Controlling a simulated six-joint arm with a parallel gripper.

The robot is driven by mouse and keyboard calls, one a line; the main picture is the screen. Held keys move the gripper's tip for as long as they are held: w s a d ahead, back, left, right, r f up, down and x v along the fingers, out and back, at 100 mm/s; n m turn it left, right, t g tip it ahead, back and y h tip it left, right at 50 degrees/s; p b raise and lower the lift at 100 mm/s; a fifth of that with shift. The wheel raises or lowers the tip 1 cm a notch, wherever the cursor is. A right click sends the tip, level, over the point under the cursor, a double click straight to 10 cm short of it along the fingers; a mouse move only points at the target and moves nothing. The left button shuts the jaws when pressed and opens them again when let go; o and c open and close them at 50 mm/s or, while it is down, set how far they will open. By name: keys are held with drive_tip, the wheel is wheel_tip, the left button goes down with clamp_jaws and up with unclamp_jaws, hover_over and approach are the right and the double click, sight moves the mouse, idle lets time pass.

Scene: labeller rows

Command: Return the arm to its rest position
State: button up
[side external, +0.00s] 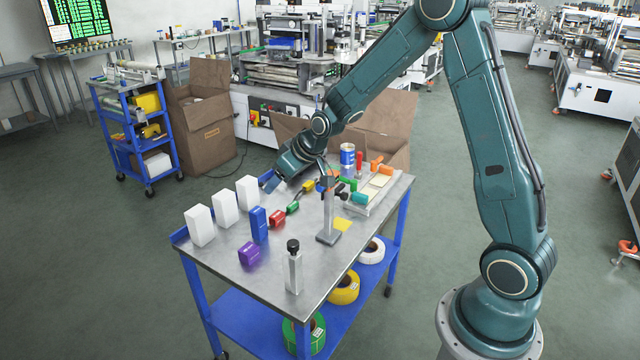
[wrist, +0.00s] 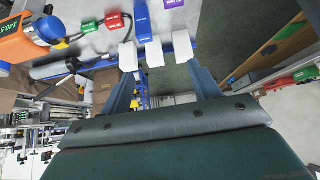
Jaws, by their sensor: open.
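My arm reaches in from the right over the steel-topped table (side external: 210,262) in the side view. My gripper (side external: 270,182) is over the table's back left part, tilted down to the left. In the wrist view my gripper's two fingers (wrist: 163,74) stand wide apart with nothing held between them. Beyond them three white boxes show, the middle one (wrist: 154,53) between the fingertips. I cannot tell from the side view how high the fingers are above the table top.
White boxes (side external: 225,207) line the table's left side. A blue block (side external: 259,224), purple block (side external: 249,254) and red block (side external: 277,219) stand near them. A grey post (side external: 328,215) and a blue-white can (side external: 347,155) are to the right. Cardboard boxes (side external: 203,130) stand behind.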

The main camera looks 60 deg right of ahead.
drive_tip(key=s+a+r, duration=0.3)
drive_tip(key=s+r, duration=0.3)
drive_tip(key=s, duration=0.1)
drive_tip(key=s+a+r, duration=0.4)
drive_tip(key=s+r, duration=0.3)
drive_tip(key=s, duration=0.1)
drive_tip(key=s+a+r+g, duration=0.1)
drive_tip(key=s+a+r, duration=0.1)
drive_tip(key=s, duration=1.5)
drive_tip(key=shift+s+g, duration=0.15)
drive_tip(key=shift+g, duration=0.25)
